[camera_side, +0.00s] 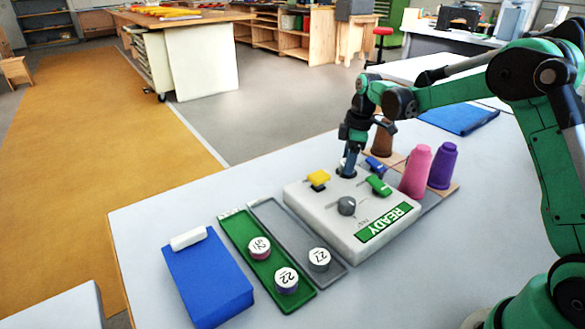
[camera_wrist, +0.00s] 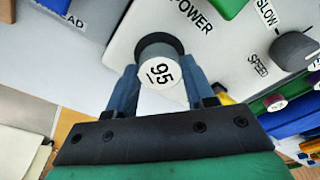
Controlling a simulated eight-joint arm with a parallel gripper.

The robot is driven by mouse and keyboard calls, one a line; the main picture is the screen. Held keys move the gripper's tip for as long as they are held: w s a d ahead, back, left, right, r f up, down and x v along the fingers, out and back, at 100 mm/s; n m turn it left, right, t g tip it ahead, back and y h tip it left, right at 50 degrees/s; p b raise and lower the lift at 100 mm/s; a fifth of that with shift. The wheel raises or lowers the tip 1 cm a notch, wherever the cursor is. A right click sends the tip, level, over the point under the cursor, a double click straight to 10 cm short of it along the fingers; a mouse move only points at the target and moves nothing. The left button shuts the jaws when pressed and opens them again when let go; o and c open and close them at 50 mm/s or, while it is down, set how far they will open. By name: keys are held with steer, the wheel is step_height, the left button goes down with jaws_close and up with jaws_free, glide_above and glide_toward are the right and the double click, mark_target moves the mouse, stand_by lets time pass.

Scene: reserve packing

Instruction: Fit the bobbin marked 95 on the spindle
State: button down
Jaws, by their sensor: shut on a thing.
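My gripper (camera_side: 348,166) points down over the dark round seat (camera_side: 346,174) at the far left part of the white machine (camera_side: 330,222). In the wrist view my gripper's two blue fingers (camera_wrist: 160,82) are shut on the bobbin marked 95 (camera_wrist: 163,73), whose white face shows between them. A dark round part (camera_wrist: 157,43) lies right behind the bobbin in that view. I cannot tell whether the bobbin is seated on the spindle or just above it. In the side view the fingers mostly hide the bobbin.
The machine has a yellow button (camera_side: 318,179), a green switch (camera_side: 378,186), a grey knob (camera_side: 347,206) and a READY sign (camera_side: 382,222). Bobbins lie on a green tray (camera_side: 243,228) and a grey tray (camera_side: 271,218). Pink (camera_side: 416,170) and purple (camera_side: 443,166) cones stand behind; a blue box (camera_side: 208,276) is front left.

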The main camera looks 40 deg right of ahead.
steer(key=shift+f, duration=0.25)
stand_by(0.5)
steer(key=shift+c, duration=1.2)
jaws_free()
steer(key=shift+o, duration=0.2)
steer(key=shift+o, duration=1)
steer(key=shift+r, duration=3.9)
